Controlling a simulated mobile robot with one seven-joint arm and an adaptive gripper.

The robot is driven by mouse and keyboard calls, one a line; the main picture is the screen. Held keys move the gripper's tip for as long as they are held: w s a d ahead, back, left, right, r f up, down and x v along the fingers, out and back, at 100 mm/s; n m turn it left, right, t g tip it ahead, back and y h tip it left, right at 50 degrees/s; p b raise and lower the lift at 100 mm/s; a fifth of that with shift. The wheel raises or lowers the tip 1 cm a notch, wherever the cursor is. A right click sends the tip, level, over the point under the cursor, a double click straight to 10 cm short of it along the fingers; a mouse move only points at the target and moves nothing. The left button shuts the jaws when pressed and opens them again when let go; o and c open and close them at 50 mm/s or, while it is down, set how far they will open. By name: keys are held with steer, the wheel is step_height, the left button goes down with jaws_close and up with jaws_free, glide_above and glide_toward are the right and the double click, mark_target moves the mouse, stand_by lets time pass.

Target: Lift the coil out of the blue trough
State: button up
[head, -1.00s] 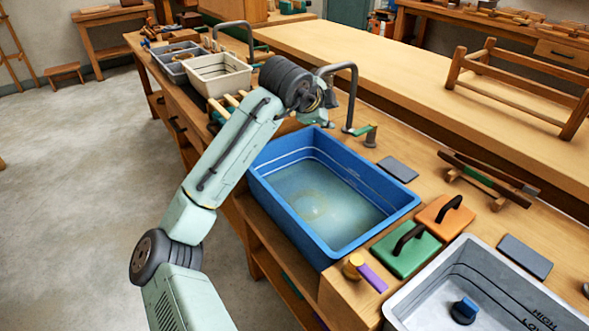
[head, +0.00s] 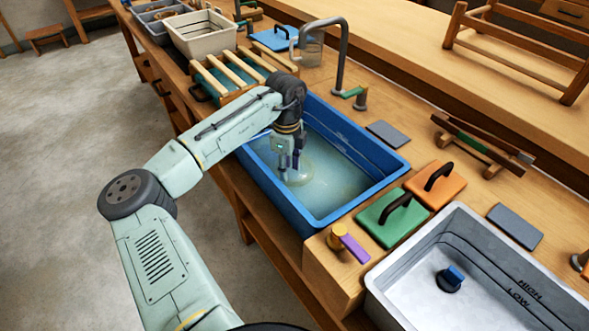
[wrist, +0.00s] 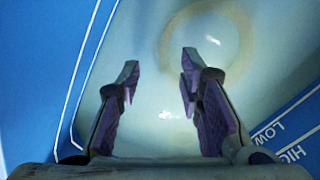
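The blue trough (head: 385,176) stands on the bench and holds cloudy, pale water. The coil (head: 310,172) shows as a faint tan ring under the water, partly hidden by my gripper in the head view. In the wrist view the coil (wrist: 246,30) lies just beyond the fingertips, toward the top of the picture. My gripper (head: 288,176) points down inside the trough, over the coil's near side. In the wrist view my gripper (wrist: 160,68) has its two purple-padded fingers apart, with nothing between them. I cannot tell how deep the fingertips are.
A faucet (head: 342,55) rises behind the trough. A slatted wooden rack (head: 235,72) and a cream bin (head: 200,35) stand to the left. Green (head: 390,218) and orange (head: 437,184) handled blocks sit to the right, beside a grey basin (head: 400,285).

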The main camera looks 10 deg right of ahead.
steer(key=f, duration=0.2)
steer(key=f+p, duration=0.1)
steer(key=f, duration=0.2)
steer(key=shift+w+d, duration=0.1)
steer(key=shift+w, duration=0.1)
steer(key=shift+r, duration=0.1)
steer(key=shift+c, duration=0.4)
jaws_close()
